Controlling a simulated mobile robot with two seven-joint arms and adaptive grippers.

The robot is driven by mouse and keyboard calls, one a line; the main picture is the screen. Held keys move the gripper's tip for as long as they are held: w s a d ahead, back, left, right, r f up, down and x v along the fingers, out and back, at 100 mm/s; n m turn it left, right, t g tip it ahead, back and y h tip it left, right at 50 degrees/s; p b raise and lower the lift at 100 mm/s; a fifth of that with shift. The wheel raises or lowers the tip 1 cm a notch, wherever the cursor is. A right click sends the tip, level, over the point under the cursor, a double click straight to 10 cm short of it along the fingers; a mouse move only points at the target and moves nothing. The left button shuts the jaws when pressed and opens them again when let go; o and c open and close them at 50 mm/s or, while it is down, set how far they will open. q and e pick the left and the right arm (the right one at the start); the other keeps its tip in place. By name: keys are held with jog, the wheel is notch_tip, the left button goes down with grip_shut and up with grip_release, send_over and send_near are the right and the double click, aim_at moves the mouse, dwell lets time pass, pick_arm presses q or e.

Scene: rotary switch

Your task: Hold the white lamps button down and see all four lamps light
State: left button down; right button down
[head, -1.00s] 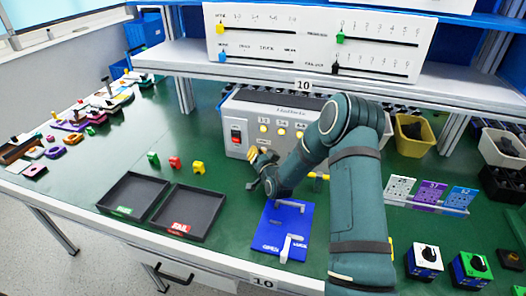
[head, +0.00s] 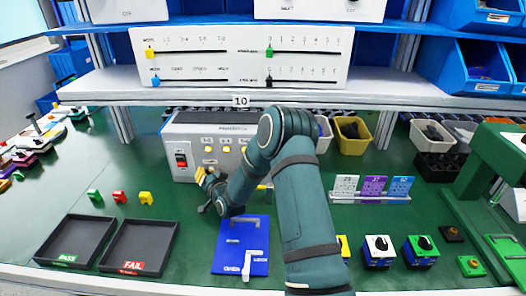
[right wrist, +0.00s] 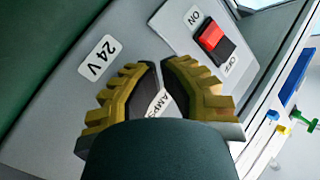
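The grey test box (head: 180,130) stands at the back of the green bench, its front panel facing me. Yellow lamps (head: 226,149) show on it; the arm hides part of the panel, and I cannot tell whether they are lit. My right gripper (head: 201,174) is at the lower front of the box. In the right wrist view its yellow-ribbed fingers (right wrist: 161,66) are together with nothing seen between the tips. They cover part of the lamps label (right wrist: 159,103). The white lamps button is not visible. My left gripper is not in view.
A red rocker switch (head: 182,160) with ON and OFF labels is on the panel's left. A 24 V label (right wrist: 98,58) is near the fingers. A blue board (head: 230,262) lies in front, with PASS (head: 75,220) and FAIL (head: 140,228) trays at left. A shelf (head: 350,95) overhangs.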

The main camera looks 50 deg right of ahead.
jog(key=shift+s+a, duration=0.6)
jog(key=shift+a, duration=0.05)
jog(key=shift+s+a, duration=1.6)
jog(key=shift+a, duration=0.3)
